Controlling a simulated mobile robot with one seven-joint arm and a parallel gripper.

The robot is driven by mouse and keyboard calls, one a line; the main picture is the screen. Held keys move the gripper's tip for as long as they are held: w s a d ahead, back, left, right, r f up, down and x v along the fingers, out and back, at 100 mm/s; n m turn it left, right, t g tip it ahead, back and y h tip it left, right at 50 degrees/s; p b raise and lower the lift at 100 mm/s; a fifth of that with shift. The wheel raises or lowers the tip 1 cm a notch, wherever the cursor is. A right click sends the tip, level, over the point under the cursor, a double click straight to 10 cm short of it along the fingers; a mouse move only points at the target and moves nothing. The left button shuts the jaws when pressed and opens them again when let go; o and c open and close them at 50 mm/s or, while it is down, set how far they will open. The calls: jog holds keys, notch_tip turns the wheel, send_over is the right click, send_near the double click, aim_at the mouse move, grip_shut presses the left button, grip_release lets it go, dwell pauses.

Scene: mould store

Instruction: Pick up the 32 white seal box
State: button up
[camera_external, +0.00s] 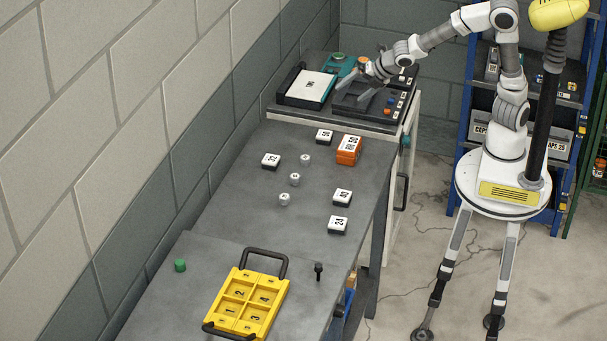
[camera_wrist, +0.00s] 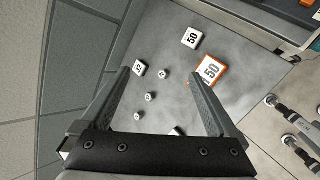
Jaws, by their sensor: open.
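A white seal box with a black number that looks like 32 (camera_external: 271,161) lies on the left of the grey table, apart from the other boxes. My gripper (camera_external: 357,87) is open and empty. In the external view it hangs in front of the dark panel at the table's far end, well to the right of the box. Its spread fingers (camera_wrist: 160,77) show in the wrist view, above the table and apart from it.
Near the box are a white 50 box (camera_external: 324,136), an orange-sided 50 box (camera_external: 348,150) and several small white pieces (camera_external: 294,179). Two more white boxes (camera_external: 342,197) lie to the right. A yellow numbered tray (camera_external: 262,281) stands in front. A wall (camera_external: 215,130) bounds the left.

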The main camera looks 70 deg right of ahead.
jog(key=w+a+r+n+t+y+p, duration=0.1)
jog(key=w+a+r+n+t, duration=0.4)
jog(key=a+r+n, duration=0.7)
jog(key=n, duration=0.2)
send_near(278, 161)
jog(key=x, duration=0.5)
jog(key=shift+p, duration=0.3)
jog(key=shift+p+x, duration=0.4)
jog(key=shift+x, duration=2.3)
jog(key=shift+d, duration=0.15)
jog(key=shift+c, duration=0.2)
jog(key=c, duration=1.4)
